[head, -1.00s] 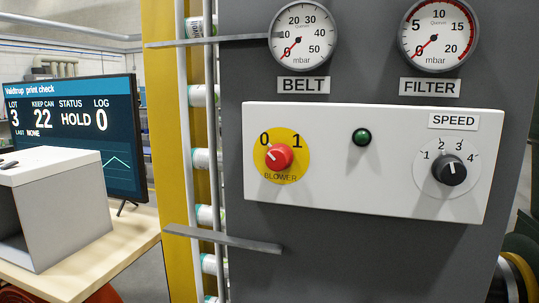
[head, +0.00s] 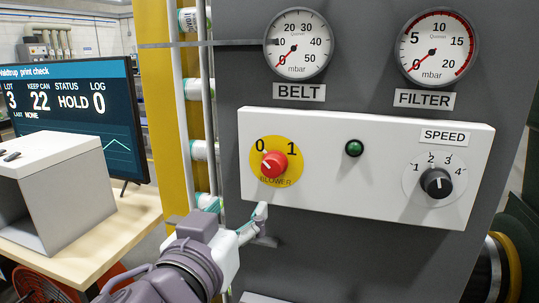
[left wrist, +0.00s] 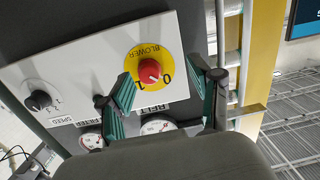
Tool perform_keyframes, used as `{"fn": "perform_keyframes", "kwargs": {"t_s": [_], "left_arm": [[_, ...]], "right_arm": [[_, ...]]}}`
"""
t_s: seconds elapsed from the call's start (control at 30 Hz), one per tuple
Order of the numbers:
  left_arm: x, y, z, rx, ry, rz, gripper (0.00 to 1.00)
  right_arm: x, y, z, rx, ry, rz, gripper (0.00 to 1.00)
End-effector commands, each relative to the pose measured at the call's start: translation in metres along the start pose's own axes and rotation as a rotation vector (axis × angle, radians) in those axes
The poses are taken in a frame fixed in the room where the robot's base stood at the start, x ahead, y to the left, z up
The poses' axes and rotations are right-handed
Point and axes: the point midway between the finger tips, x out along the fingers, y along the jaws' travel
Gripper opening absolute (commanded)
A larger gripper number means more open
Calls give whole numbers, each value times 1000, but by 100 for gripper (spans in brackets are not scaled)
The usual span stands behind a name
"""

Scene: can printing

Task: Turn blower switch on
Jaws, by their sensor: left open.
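The red blower switch knob (head: 274,165) sits on a yellow disc marked 0 and 1, on the white panel (head: 330,189). Its pale mark points up-left, toward the 0. My left gripper (head: 262,224) is below the knob, apart from it, at the panel's lower edge. In the left wrist view my left gripper (left wrist: 161,67) is open and empty, with the red knob (left wrist: 149,71) lying ahead between its fingers in the picture. My right gripper is not in view.
A dark green lamp (head: 354,148) and a black speed knob (head: 436,183) are right of the switch. The belt gauge (head: 299,44) and filter gauge (head: 437,46) read about zero. Cans stand in a rail column left of the panel. A monitor (head: 70,115) is at far left.

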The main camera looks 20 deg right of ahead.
Motion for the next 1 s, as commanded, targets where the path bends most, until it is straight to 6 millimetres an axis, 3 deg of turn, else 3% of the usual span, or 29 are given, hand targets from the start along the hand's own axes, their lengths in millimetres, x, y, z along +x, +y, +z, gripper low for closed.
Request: {"fn": "perform_keyframes", "kwargs": {"t_s": [0.03, 0.1, 0.27, 0.37, 0.8, 1.0], "left_arm": [[-22, 12, -15, 26, 32, 22, 64], [-41, 20, -22, 41, 53, 36, 64], [-54, 25, -26, 54, 70, 47, 64], [-45, 25, -27, 52, 69, 44, 64], [44, 30, -36, 54, 70, 44, 64], [71, 31, -36, 53, 71, 46, 64]], "right_arm": [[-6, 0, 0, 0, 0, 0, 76], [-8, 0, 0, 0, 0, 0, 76], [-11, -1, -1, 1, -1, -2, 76], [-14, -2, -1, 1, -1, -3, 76], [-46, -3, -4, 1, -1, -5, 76], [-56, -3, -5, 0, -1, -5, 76]]}}
